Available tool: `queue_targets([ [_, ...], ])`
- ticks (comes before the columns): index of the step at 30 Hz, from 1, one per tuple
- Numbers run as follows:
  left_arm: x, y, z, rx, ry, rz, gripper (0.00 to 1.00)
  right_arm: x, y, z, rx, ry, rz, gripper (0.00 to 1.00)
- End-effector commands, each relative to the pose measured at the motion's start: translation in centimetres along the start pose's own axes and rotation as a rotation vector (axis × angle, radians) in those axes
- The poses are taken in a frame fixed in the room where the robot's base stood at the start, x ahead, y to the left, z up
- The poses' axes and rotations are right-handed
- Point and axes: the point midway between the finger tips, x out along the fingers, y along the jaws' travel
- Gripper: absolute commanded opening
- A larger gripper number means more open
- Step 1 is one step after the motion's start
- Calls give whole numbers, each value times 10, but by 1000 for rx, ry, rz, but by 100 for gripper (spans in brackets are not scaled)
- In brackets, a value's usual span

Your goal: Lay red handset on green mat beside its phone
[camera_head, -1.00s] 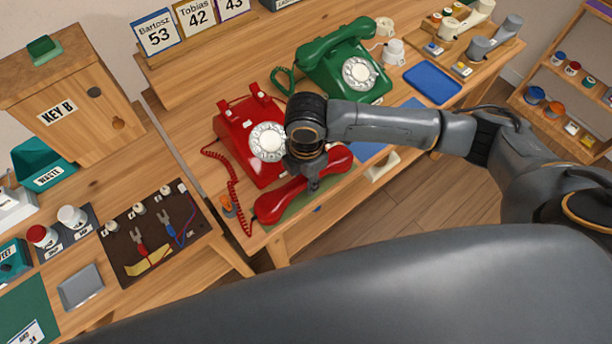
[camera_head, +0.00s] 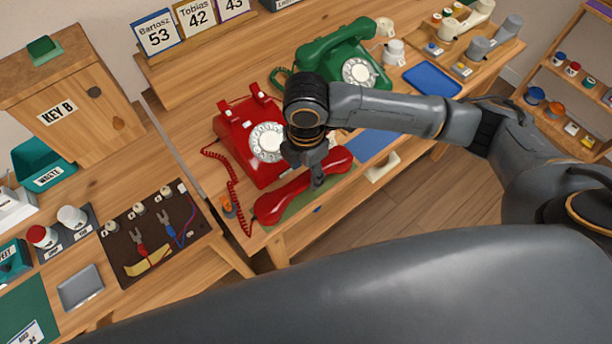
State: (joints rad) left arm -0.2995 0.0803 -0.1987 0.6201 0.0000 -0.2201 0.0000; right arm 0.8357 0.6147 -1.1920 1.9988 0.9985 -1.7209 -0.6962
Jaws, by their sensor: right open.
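The red handset (camera_head: 280,203) lies on the green mat (camera_head: 305,203) near the table's front edge, in front of the red phone (camera_head: 238,132). The mat shows only as a strip along the handset's front side. The phone's cradle is empty, and a coiled red cord (camera_head: 230,176) runs from its left side to the handset. My right gripper (camera_head: 318,182) is open and points down at the handset's middle, its tips at or just above the grip; I cannot tell if they touch. My left gripper is not in view.
A green phone (camera_head: 343,60) with its handset on stands behind. A blue mat (camera_head: 372,146) and a blue tray (camera_head: 432,80) lie to the right. A small orange-topped jar (camera_head: 228,206) stands by the cord. A tool board (camera_head: 150,235) is at the left.

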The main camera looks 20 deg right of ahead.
Motion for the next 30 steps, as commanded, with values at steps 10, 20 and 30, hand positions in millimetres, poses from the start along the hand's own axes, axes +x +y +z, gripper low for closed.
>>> queue_targets([
  [10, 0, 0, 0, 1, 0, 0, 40, -67, 1, 0, 0, -1, 2, 51],
  [20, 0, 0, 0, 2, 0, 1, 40, -80, 0, 0, 0, -1, -1, 51],
  [30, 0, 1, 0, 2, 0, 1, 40, -79, 0, 0, 0, 0, -1, 51],
])
